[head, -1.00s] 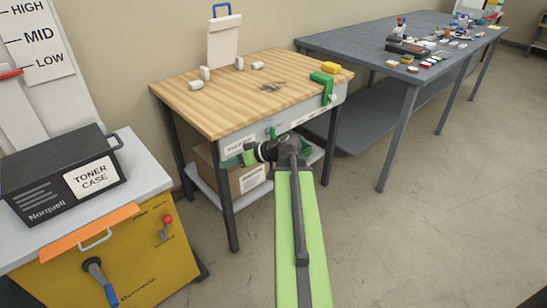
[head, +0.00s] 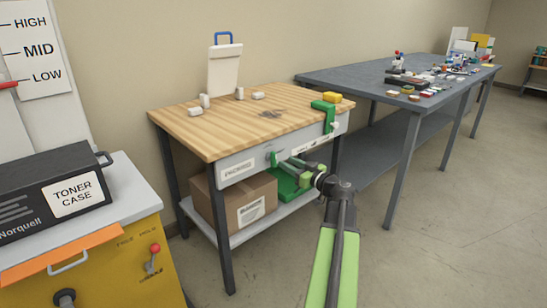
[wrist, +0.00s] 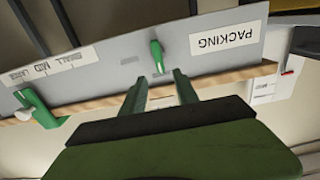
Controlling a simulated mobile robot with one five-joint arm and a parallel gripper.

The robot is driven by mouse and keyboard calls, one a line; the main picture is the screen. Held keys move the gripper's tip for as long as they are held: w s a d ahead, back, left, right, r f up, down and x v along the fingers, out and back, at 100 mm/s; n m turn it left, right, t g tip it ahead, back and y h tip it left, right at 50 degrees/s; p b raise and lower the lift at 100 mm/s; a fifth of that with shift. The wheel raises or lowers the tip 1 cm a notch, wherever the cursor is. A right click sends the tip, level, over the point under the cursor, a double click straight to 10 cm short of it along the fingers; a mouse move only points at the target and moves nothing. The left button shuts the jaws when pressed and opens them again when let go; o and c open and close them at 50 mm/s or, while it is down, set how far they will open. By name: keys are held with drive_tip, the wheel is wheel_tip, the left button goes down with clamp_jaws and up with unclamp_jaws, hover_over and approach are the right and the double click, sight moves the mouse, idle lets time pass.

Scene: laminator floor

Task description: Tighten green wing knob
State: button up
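The green wing knob (head: 273,159) stands on the grey front panel of the wood-topped packing bench (head: 215,138). In the wrist view the green wing knob (wrist: 157,57) sits beside the upside-down PACKING label, just beyond my fingertips. My gripper (head: 284,165) reaches toward the panel from the right front in the head view. In the wrist view my gripper (wrist: 158,80) is open, with its two fingers apart and nothing between them. The knob lies roughly in line with the gap, and the fingers appear short of it.
A cardboard box (head: 235,205) and a green bin (head: 288,187) are on the lower shelf. A yellow cabinet (head: 110,260) stands left. Floor to the right is clear.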

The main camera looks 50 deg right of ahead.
sight(275, 156)
drive_tip(key=w, duration=0.9)
drive_tip(key=shift+d, duration=0.3)
drive_tip(key=shift+s, duration=0.1)
clamp_jaws()
drive_tip(key=shift+a, duration=0.15)
